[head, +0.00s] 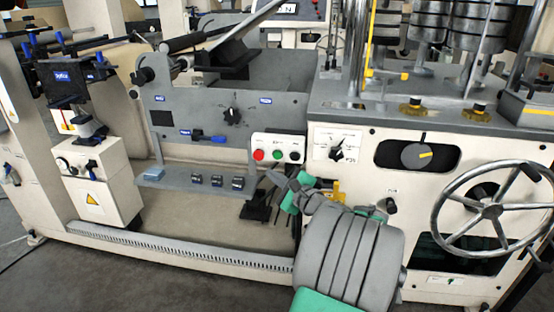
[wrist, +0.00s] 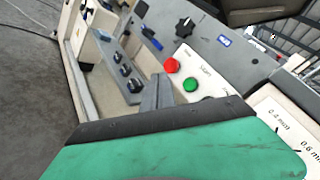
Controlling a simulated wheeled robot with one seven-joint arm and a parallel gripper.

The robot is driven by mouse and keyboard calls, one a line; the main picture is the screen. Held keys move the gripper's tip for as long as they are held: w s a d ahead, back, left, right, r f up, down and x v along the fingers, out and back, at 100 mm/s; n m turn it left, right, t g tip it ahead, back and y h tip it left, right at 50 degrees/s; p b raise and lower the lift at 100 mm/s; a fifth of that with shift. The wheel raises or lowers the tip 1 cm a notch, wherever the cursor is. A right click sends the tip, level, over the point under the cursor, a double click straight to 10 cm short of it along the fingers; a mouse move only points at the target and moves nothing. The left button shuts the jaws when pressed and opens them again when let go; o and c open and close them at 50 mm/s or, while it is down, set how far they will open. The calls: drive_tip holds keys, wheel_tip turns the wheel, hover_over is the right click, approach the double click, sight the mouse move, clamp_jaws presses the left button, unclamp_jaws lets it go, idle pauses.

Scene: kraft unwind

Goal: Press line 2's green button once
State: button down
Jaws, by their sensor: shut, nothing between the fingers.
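A white button box (head: 265,141) on the grey machine panel carries a red button, a green button (head: 277,155) and a black one in a row. In the wrist view the green button (wrist: 190,86) shows just right of my fingertips, and the red button (wrist: 172,65) above them. The line number on the box is not readable. My gripper (head: 270,177) is shut and empty, a little below the button box in the head view. The fingers also show in the wrist view (wrist: 157,80). Contact with the green button is not visible; the distance is hard to tell.
A grey ledge (head: 180,179) with several small dark switches lies left of my gripper. A black rotary knob (head: 231,115) sits above on the panel. A cream cabinet with a selector dial (head: 337,152) and a large handwheel (head: 492,210) stands to the right.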

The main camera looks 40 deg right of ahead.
sight(277, 155)
drive_tip(key=w+d, duration=0.4)
drive_tip(key=d, duration=0.1)
drive_tip(key=shift+d, duration=0.2)
idle(1.9)
drive_tip(key=shift+w+d+p, duration=0.25)
drive_tip(key=shift+p, duration=0.05)
drive_tip(key=shift+w+d, duration=0.3)
drive_tip(key=shift+d, duration=0.1)
idle(0.6)
drive_tip(key=shift+a, duration=0.1)
drive_tip(key=shift+s+a+p, duration=0.55)
drive_tip(key=shift+a+p, duration=0.05)
drive_tip(key=shift+a, duration=0.05)
